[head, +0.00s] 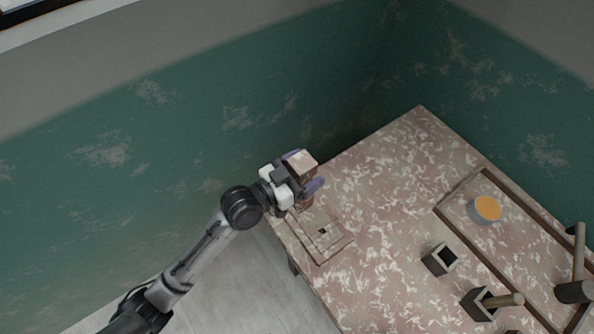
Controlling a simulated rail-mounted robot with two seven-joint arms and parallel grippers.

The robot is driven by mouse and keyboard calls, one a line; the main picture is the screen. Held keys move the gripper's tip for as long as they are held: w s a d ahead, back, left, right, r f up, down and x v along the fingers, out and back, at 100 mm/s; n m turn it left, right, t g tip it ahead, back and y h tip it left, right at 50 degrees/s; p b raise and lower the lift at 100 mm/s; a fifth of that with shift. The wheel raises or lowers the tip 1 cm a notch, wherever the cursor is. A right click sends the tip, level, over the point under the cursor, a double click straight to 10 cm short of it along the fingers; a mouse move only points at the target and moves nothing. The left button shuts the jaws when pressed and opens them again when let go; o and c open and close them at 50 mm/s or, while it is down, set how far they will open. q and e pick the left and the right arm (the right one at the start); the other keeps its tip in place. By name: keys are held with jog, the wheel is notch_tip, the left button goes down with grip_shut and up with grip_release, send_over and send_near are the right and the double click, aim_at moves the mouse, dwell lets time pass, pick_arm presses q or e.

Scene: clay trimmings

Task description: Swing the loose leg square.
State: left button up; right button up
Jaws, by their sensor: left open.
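A brown block-like post with a pale, speckled top (301,160) stands at the table's left corner; it may be the loose leg, but I cannot tell for sure. My left gripper (303,171) is open, with a purple fingertip on either side of the post. I cannot tell whether the fingers touch it. The gripper hides part of the post's side and foot. A flat square plate (334,246) with a small dark hole lies just below the post in the picture. My right gripper is out of view.
The speckled table (385,190) has free room in its middle. To the right are a wooden-edged tray (457,230), a round pot with an orange top (486,208), a hollow square block (440,259), another with a wooden handle (480,304), and a mallet-like tool (578,250). Green walls stand behind.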

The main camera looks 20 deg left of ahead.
pick_arm(q)
jog(key=shift+a, duration=0.1)
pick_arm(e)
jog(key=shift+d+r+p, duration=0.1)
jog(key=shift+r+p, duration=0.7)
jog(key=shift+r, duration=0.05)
pick_arm(q)
jog(key=v, duration=1.3)
jog(key=shift+s+a, duration=0.15)
jog(key=shift+s, duration=0.15)
